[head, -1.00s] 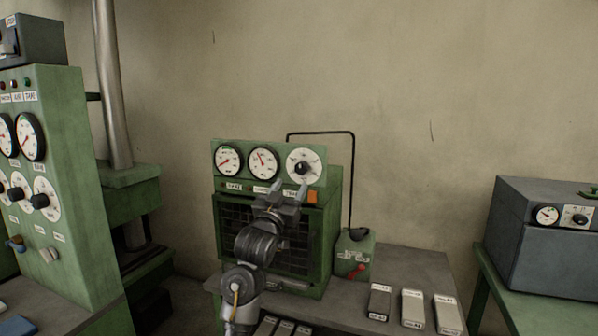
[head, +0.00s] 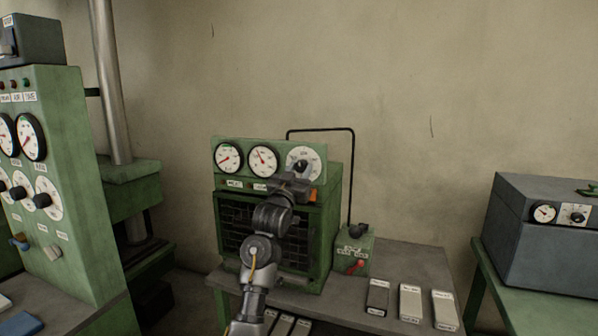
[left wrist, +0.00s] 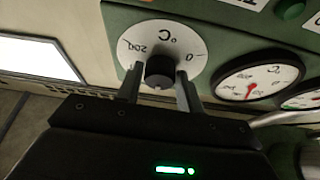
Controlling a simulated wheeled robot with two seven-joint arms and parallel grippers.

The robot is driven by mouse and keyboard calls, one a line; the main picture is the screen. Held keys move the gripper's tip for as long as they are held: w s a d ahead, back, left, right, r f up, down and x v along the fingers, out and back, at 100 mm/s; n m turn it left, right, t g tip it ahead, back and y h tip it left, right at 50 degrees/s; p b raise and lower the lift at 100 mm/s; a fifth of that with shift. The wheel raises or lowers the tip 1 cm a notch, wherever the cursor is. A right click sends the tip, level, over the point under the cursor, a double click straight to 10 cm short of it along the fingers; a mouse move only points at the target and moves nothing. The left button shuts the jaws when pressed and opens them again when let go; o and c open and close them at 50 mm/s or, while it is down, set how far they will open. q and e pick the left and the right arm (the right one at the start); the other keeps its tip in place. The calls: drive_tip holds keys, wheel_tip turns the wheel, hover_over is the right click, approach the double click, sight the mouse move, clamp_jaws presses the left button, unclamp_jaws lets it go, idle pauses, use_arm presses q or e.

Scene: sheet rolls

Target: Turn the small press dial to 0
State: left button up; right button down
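The small press is the green machine (head: 325,225) on the bench, with two gauges and a white dial (head: 293,154) along its top panel. The dial has a black knob. In the left wrist view the dial (left wrist: 196,45) appears upside down, marked °C with 0 and 200 visible; the knob (left wrist: 160,70) points at a setting I cannot read. My left gripper (head: 298,176) is at the dial, covering its lower part. In the left wrist view its two fingers (left wrist: 160,82) stand either side of the knob, apart, with a slight gap. My right gripper is not in view.
Several labelled blocks (head: 410,302) lie on the bench front. A tall green panel (head: 75,190) with dials is at left. A grey box (head: 545,240) is on another table at right.

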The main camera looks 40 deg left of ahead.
use_arm(q)
drive_tip(key=c, duration=0.5)
